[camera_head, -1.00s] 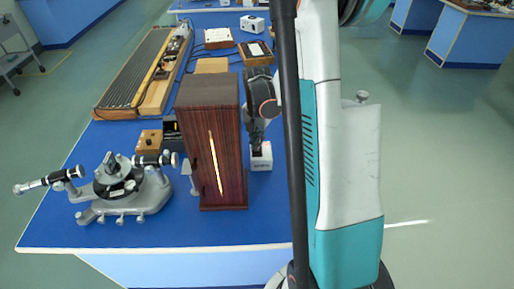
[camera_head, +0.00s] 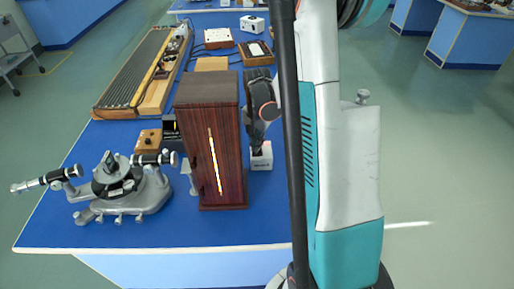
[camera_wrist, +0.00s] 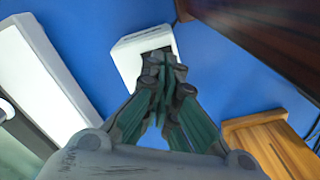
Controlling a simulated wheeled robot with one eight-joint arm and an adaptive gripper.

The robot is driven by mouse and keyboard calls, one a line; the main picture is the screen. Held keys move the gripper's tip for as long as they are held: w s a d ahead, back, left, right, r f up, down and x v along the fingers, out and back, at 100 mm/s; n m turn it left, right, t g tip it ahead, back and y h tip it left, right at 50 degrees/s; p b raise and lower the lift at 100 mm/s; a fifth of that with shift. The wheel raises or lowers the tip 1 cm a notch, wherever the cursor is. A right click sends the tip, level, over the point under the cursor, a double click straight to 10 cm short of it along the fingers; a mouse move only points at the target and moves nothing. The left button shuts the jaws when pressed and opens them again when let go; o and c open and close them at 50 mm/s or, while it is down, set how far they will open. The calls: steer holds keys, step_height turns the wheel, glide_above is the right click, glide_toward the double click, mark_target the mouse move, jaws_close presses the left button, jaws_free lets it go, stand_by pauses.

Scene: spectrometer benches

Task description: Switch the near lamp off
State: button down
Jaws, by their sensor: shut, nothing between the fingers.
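The near lamp is a dark reddish wooden housing (camera_head: 230,165) standing upright on the blue bench, with a bright glowing slit in its front. Its dark side also shows at the upper right of the wrist view (camera_wrist: 270,35). A small white switch box (camera_head: 262,162) stands just right of the housing. In the wrist view the white box (camera_wrist: 128,56) has a dark recess in its top. My gripper (camera_head: 258,146) is shut and empty, with its tips at that dark recess in the wrist view (camera_wrist: 165,62). The tips partly hide the recess, so contact and the switch position cannot be told.
A grey spectrometer (camera_head: 122,190) stands left of the housing. A small wooden box (camera_head: 148,141) and a long ribbed board (camera_head: 138,70) lie behind it. More instruments stand farther back. The bench's right part is hidden by my arm.

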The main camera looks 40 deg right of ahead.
steer(key=shift+f+b, duration=0.3)
steer(key=shift+f, duration=0.15)
steer(key=shift+r, duration=0.1)
steer(key=shift+r+p, duration=2.2)
steer(key=shift+r, duration=1.25)
